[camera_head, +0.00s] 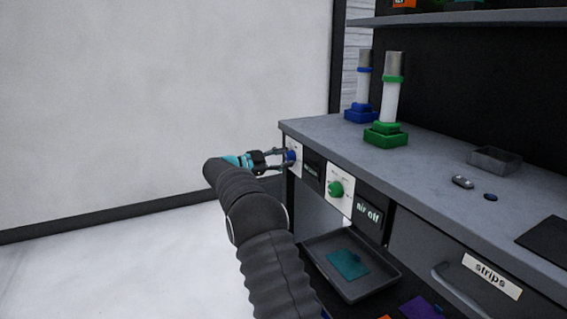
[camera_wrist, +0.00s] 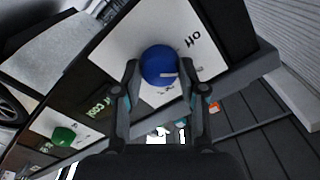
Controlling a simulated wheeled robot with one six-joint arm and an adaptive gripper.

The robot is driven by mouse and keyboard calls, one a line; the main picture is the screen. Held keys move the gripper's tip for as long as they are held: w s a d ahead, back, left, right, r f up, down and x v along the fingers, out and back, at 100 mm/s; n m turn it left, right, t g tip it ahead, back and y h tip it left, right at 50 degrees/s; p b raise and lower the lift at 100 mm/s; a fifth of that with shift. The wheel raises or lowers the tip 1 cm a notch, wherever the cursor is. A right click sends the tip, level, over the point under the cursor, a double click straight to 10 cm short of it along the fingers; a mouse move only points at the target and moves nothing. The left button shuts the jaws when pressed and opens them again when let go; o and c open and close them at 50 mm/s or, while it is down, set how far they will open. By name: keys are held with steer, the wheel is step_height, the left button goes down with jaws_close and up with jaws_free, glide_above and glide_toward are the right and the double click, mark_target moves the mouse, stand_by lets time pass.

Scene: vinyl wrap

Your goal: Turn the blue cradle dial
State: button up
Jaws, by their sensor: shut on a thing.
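The blue dial (camera_head: 291,155) sits on a white plate on the front of the grey bench, near its left end. My gripper (camera_head: 285,157) is at the blue dial with its fingers closed around it. In the wrist view the blue dial (camera_wrist: 159,66) shows between the two fingertips of my gripper (camera_wrist: 160,78), with a pale mark on its face. The white plate (camera_wrist: 125,45) carries dark lettering beside the dial. A blue-based cradle (camera_head: 361,113) holding an upright white cylinder stands on the bench top above.
A green dial (camera_head: 336,189) is on a plate to the right, beside a dark "air off" sign (camera_head: 368,217). A green cradle (camera_head: 385,135) stands on the bench. A grey tray (camera_head: 350,285) juts out below. A drawer marked "strips" (camera_head: 490,275) is at right.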

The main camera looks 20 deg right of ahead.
steer(key=m+b, duration=0.2)
steer(key=m, duration=0.2)
steer(key=shift+f+m, duration=0.15)
steer(key=shift+m, duration=0.15)
steer(key=m+b, duration=0.2)
steer(key=m, duration=0.1)
steer(key=shift+m+b, duration=0.3)
steer(key=shift+b, duration=0.1)
steer(key=m+b, duration=0.2)
steer(key=m, duration=0.2)
steer(key=shift+b, duration=0.35)
steer(key=shift+m+b, duration=0.9)
steer(key=shift+m, duration=1)
steer(key=o, duration=1.2)
steer(key=shift+d, duration=0.1)
steer(key=shift+c, duration=0.2)
steer(key=shift+a, duration=0.2)
